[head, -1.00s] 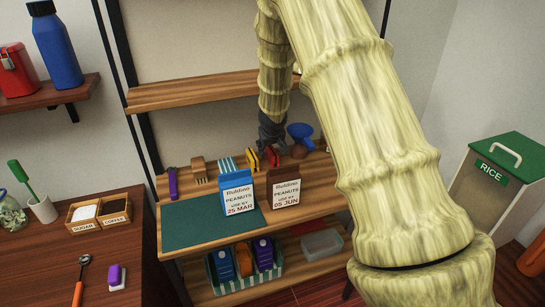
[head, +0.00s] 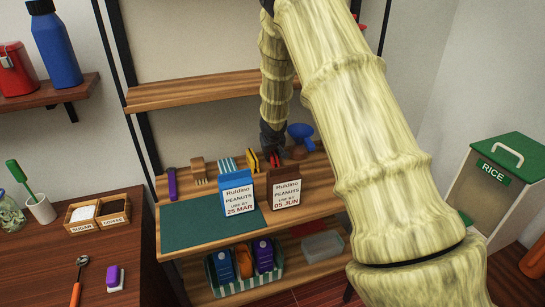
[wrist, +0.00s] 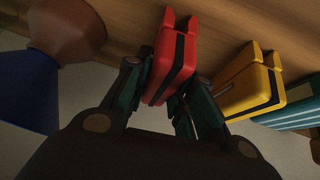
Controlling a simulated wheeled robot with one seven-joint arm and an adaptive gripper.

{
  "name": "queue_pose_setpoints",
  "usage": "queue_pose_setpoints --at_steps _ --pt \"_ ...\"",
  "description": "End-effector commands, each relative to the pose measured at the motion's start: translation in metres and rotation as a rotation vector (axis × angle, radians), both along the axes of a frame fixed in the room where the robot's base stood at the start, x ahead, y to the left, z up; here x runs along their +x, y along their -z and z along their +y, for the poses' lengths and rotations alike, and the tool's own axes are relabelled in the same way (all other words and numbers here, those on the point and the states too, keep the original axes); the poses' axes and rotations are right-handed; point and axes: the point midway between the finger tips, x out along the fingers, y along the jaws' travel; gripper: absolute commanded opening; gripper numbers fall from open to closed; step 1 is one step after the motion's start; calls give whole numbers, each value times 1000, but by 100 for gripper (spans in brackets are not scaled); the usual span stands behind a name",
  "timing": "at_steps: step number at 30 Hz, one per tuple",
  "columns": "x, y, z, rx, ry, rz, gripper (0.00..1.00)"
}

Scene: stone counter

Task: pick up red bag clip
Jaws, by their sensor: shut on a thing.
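The red bag clip (wrist: 173,58) stands on the wooden shelf, between the two fingers of my gripper (wrist: 160,95) in the wrist view. My gripper is shut on it. In the head view my gripper (head: 272,145) reaches down to the shelf behind the brown peanuts bag, and the red clip (head: 275,159) shows only as a small patch below it. A yellow bag clip (wrist: 250,82) stands close beside the red one in the wrist view, apart from it. It also shows in the head view (head: 253,161).
A blue peanuts bag (head: 237,193) and a brown peanuts bag (head: 286,188) stand in front of the clips. A blue funnel (head: 301,133) is close on the right. A green mat (head: 205,230) covers the front left of the shelf.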

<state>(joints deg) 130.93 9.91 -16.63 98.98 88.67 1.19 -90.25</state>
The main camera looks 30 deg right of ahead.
Motion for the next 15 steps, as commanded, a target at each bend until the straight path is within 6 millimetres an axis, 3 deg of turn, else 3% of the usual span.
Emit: queue_pose_setpoints --at_steps 15 --pt "0 -9 0 0 0 0 6"
